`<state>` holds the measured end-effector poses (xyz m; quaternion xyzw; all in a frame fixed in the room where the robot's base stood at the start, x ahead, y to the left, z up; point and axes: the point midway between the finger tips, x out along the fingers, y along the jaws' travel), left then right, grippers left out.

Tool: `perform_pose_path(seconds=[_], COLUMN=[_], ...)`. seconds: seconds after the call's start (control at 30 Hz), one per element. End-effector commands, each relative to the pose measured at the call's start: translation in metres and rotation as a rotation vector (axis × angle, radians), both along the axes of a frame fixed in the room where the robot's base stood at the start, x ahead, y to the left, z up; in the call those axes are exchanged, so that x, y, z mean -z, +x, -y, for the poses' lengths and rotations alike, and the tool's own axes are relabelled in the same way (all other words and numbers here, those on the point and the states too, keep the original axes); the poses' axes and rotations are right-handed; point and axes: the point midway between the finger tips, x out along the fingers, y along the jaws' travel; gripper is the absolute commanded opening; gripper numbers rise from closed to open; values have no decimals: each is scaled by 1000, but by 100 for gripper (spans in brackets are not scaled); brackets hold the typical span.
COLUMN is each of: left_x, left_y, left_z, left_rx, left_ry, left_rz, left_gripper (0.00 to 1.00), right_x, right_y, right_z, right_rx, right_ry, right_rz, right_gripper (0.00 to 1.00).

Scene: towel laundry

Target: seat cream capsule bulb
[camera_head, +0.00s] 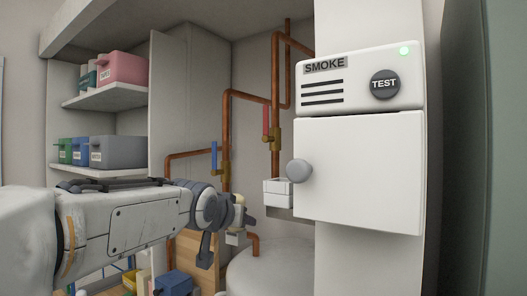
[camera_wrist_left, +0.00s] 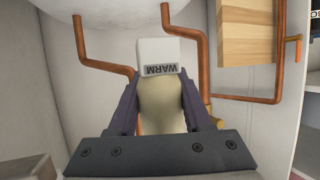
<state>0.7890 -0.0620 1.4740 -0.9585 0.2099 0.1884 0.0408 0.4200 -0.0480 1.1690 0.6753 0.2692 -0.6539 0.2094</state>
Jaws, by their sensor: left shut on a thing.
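My left gripper (camera_wrist_left: 160,100) is shut on the cream capsule bulb (camera_wrist_left: 163,112), whose rounded cream body lies between the dark fingers. In the left wrist view a pale block marked WARM (camera_wrist_left: 158,55), its lettering upside down, sits at the bulb's far end; I cannot tell whether it is part of the bulb. In the head view my left gripper (camera_head: 238,212) reaches in from the left, with a bit of the cream bulb (camera_head: 239,199) at its tip. The bulb's far end is partly hidden there. My right gripper is in neither view.
A white cabinet with a SMOKE unit (camera_head: 360,78), grey knob (camera_head: 299,170) and door (camera_head: 360,175) stands at right. A white box (camera_head: 278,190) sits left of the knob. Copper pipes (camera_head: 227,125) run behind, above a white tank (camera_head: 270,272). Shelves (camera_head: 105,97) hold bins at left.

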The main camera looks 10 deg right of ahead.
Motion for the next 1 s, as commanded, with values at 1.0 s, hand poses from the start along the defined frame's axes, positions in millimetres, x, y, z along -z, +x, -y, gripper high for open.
perform_pose_path(seconds=[1.0], left_x=[-175], left_y=[-141], left_z=[45], left_rx=[95], left_ry=[3], left_rz=[-5], left_gripper=[0], right_x=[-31], right_y=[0], right_z=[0], right_rx=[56], right_ry=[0], right_rz=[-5], right_gripper=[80])
